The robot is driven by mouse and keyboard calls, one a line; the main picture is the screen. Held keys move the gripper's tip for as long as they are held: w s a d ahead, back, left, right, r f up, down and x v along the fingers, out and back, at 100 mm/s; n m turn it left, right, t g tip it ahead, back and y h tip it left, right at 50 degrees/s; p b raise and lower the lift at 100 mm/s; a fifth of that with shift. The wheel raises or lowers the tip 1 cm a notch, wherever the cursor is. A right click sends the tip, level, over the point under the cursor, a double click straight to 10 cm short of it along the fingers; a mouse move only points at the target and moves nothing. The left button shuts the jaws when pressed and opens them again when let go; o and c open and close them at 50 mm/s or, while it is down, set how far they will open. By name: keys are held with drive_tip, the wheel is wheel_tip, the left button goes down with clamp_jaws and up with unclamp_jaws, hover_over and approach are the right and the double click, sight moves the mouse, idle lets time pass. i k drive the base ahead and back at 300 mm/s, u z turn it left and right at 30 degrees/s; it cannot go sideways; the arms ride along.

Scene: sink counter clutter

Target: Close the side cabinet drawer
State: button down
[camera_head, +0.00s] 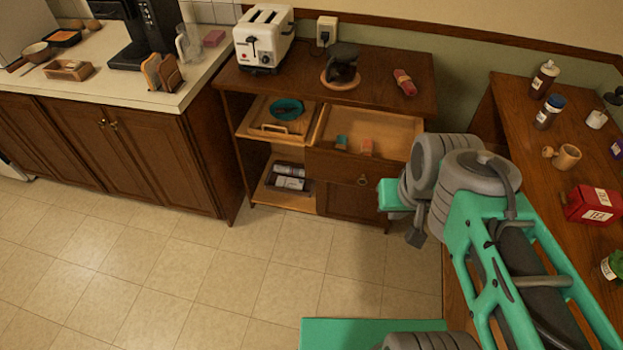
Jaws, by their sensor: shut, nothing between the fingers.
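The side cabinet (228,75) is brown wood and stands against the back wall. Its drawer (395,128) is pulled out, showing a light wood inside with a small teal block (341,142) and an orange block (366,147). The drawer front (330,167) is dark wood with a ring handle (362,180). My gripper (416,238) is a small dark shape below the wrist, right of the drawer front and apart from the handle in the picture. It is shut and empty. My arm hides the drawer's right front corner.
A toaster (263,38), a dark object on a round wooden board (341,82) and a red item (404,82) stand on the cabinet top. An open shelf (245,122) is left of the drawer. A cluttered wooden counter (517,120) bounds the right. The tiled floor in front is clear.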

sight(392, 135)
drive_tip(key=u, duration=1.6)
drive_tip(key=i, duration=1)
